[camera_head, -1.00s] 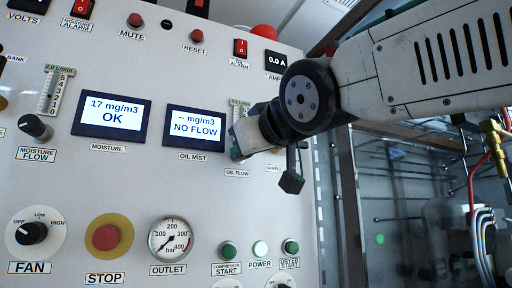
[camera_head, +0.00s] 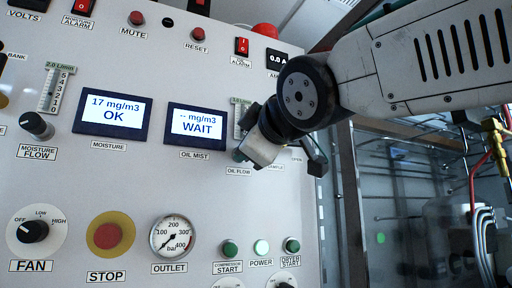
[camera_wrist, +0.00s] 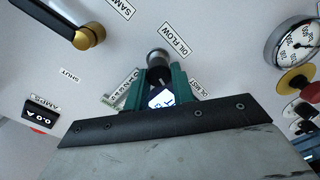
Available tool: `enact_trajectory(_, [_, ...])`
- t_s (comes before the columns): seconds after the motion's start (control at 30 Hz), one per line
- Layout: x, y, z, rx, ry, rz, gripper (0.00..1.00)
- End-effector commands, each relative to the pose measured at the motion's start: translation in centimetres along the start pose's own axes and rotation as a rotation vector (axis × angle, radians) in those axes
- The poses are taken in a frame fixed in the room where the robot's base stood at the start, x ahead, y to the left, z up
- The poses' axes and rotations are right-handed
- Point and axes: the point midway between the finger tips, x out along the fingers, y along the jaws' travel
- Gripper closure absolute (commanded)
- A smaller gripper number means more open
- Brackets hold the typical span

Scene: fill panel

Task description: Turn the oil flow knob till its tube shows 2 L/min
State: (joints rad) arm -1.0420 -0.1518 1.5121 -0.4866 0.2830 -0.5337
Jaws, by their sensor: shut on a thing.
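My gripper (camera_head: 246,155) is at the panel, shut on the oil flow knob. In the wrist view the green fingers of my gripper (camera_wrist: 160,78) stand on both sides of the dark oil flow knob (camera_wrist: 158,60), above the OIL FLOW label (camera_wrist: 174,40). In the head view my gripper hides the knob. The oil mist display (camera_head: 197,126) reads "-- mg/m3 WAIT".
The moisture display (camera_head: 113,116) reads 17 mg/m3 OK. The moisture flow knob (camera_head: 37,125) is at left. The red STOP button (camera_head: 107,236), outlet gauge (camera_head: 171,237) and fan knob (camera_head: 34,231) are below. A black handle with a brass end (camera_wrist: 88,36) shows in the wrist view.

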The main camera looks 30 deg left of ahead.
Motion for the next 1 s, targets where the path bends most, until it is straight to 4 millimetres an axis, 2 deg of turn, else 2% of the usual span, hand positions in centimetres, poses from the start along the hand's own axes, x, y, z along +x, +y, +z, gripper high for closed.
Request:
enact_trajectory(0.47, [-0.1,0.1,0.1,-0.014,-0.002,0.002,0.98])
enact_trajectory(0.5, [-0.1,0.1,0.1,-0.014,-0.002,0.002,0.67])
enact_trajectory(0.57, [-0.1,0.1,0.0,-0.014,-0.002,0.002,0.54])
enact_trajectory(0.87, [-0.1,-0.1,-0.3,-0.015,0.001,-0.001,0.54])
enact_trajectory(1.0, [-1.6,0.0,-0.3,-0.015,0.002,0.0,0.54])
